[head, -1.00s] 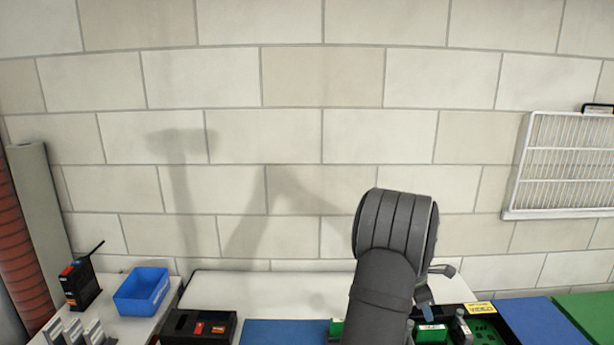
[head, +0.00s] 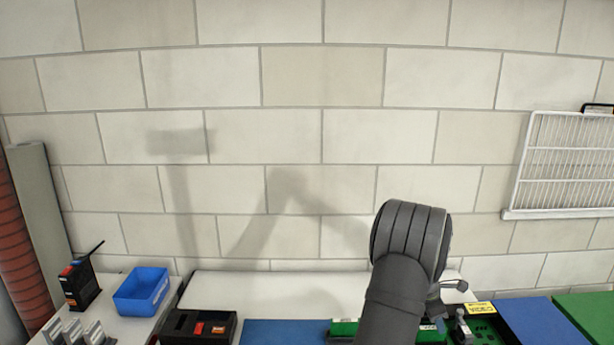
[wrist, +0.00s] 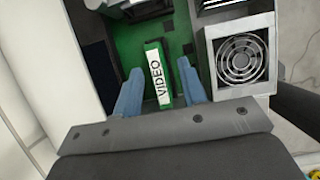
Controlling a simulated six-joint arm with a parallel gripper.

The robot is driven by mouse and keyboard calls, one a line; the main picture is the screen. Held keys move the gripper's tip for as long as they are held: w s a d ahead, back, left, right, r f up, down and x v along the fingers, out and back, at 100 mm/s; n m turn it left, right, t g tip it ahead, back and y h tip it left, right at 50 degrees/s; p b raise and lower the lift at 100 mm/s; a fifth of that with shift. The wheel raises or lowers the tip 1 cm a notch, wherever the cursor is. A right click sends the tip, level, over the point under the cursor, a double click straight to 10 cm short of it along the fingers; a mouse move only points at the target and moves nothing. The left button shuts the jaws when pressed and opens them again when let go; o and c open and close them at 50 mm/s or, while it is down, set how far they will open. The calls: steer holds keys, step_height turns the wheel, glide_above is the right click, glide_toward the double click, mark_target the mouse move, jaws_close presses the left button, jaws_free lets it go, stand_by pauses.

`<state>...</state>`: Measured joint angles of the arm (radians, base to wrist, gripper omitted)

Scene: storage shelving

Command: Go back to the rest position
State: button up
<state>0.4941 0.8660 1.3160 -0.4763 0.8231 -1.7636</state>
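My gripper (wrist: 162,85) shows in the wrist view as two blue fingers spread apart. A green card with a white VIDEO label (wrist: 158,78) stands between the fingers in that view, with a gap on each side. It sits over a green board (wrist: 128,48); I cannot tell how far the fingertips are above it. In the head view my grey arm rises at lower right and hides most of the gripper.
A silver fan unit (wrist: 240,60) is close to the right finger. In the head view, a blue bin (head: 142,290), a black tray (head: 198,327) and a black radio-like device (head: 80,285) stand at left. A white wire rack (head: 568,165) hangs on the wall at right.

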steer(key=s+d+r, duration=0.5)
steer(key=s+r, duration=0.1)
steer(key=s, duration=0.4)
steer(key=a, duration=2.1)
steer(key=w+a+f, duration=0.6)
steer(key=a, duration=0.2)
steer(key=shift+w+f, duration=0.2)
steer(key=shift+w, duration=0.2)
steer(key=shift+o, duration=0.4)
steer(key=o, duration=1.3)
steer(key=r, duration=0.1)
steer(key=w+d+r, duration=0.1)
steer(key=d+r, duration=0.1)
steer(key=shift+w+d+r, duration=0.1)
steer(key=shift+w, duration=0.3)
steer(key=w+d+r, duration=0.3)
steer(key=d+r, duration=0.4)
steer(key=r, duration=0.6)
steer(key=x, duration=1)
steer(key=shift+d+r, duration=0.1)
